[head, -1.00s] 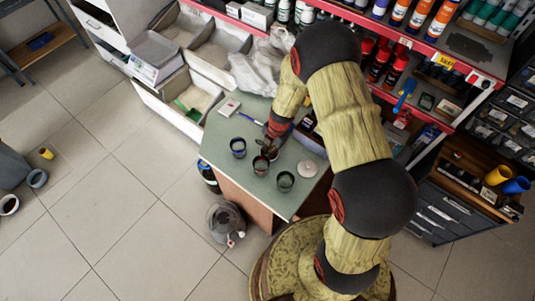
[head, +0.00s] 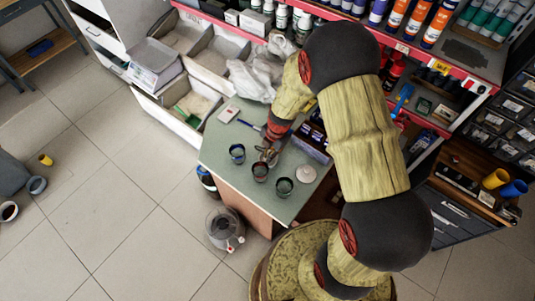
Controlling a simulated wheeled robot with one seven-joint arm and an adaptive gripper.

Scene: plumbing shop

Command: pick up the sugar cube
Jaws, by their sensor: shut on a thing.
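My gripper (head: 268,155) is above the green-topped table (head: 222,165), just behind the middle one of three small cups. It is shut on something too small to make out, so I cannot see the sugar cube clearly. The blue-rimmed cup (head: 237,153) stands to the left of the gripper. The red-rimmed cup (head: 260,171) is just in front of it. A dark grey cup (head: 284,187) stands to the right.
A pale round lid-like object (head: 306,174) lies at the table's right. A small white box (head: 228,114) lies at the back left. Crumpled plastic bags (head: 257,75) and loaded shelves stand behind.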

